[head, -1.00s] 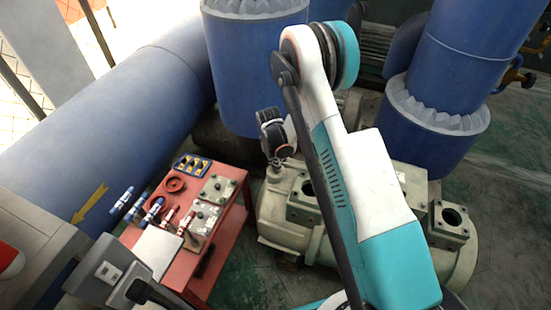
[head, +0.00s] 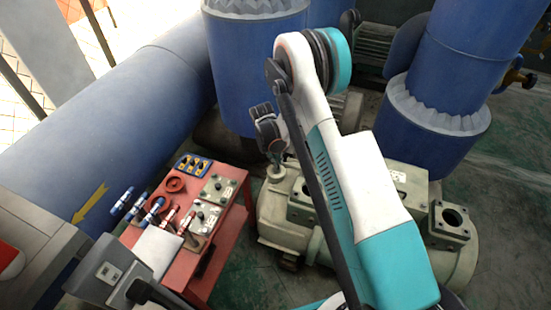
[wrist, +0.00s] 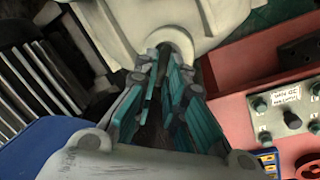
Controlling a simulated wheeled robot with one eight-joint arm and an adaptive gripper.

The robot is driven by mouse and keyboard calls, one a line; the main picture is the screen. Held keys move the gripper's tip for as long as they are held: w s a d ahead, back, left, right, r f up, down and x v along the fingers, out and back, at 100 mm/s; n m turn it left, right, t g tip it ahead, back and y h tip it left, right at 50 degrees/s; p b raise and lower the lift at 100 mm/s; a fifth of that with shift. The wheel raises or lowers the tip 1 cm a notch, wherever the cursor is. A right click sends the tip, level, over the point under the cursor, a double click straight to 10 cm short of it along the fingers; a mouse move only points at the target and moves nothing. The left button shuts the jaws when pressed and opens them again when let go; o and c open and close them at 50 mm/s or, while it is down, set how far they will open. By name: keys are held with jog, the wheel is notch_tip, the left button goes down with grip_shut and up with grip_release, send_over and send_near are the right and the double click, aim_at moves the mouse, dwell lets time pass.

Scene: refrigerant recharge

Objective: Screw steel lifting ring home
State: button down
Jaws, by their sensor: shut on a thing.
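My gripper (head: 274,154) points down over the left end of the pale green-grey compressor (head: 275,222), just above a round boss (head: 275,173) on its top. In the wrist view, my gripper's teal and dark fingers (wrist: 164,62) are close together, with their tips at the pale round boss (wrist: 178,40) on the housing (wrist: 120,22). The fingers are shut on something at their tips. I take it to be the steel lifting ring, but the fingers hide it and I cannot make out its shape or how deep it sits.
A red bench (head: 229,228) with control boxes, red rings and blue-capped tools stands left of the compressor. A large blue pipe (head: 130,125) runs behind it. Blue vertical pipes (head: 255,75) stand behind the compressor. Dark floor (head: 262,285) is open between bench and compressor.

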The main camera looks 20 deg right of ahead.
jog(key=shift+w+m, duration=0.1)
jog(key=shift+m, duration=1)
jog(key=c, duration=1.7)
grip_release()
jog(key=shift+o, duration=0.2)
jog(key=shift+r, duration=0.1)
notch_tip(320, 180, up, 12)
jog(key=a, duration=0.2)
jog(key=shift+a, duration=0.15)
